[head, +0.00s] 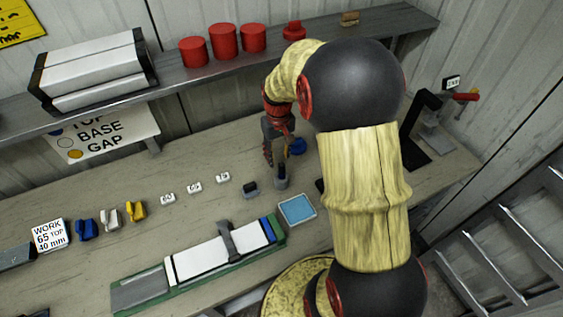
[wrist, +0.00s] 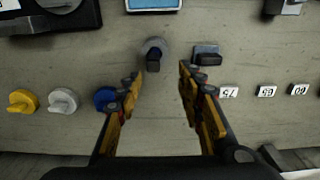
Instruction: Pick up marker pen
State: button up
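A dark upright piece, which looks like the marker pen (wrist: 153,65), stands in a round grey holder (wrist: 152,46) on the bench. In the head view the dark piece and its holder (head: 281,182) show just below my gripper (head: 279,160). In the wrist view my gripper (wrist: 160,85) is open and empty. Its two orange-and-dark fingers point at the bench, and the dark piece shows beyond the tips, nearer the left finger. I cannot tell how far above it the tips are.
A small block with a black top (wrist: 207,57) lies right of the holder, beside number tags (wrist: 267,91). A blue knob (wrist: 104,97) is by the left finger. A blue pad (head: 297,208) and a core tray (head: 140,291) lie nearer. A shelf with red tins (head: 223,41) runs behind.

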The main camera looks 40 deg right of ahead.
aim_at(281, 169)
jog(key=f, duration=0.2)
jog(key=d+f, duration=0.1)
jog(key=shift+s+d+f, duration=0.1)
jog(key=shift+f, duration=0.3)
notch_tip(281, 169, down, 5)
jog(key=shift+s+r+b, duration=0.15)
jog(key=shift+r+b, duration=0.05)
jog(key=shift+b, duration=0.2)
jog(key=shift+f, duration=0.4)
jog(key=shift+c, duration=0.8)
jog(key=c, duration=0.7)
grip_shut()
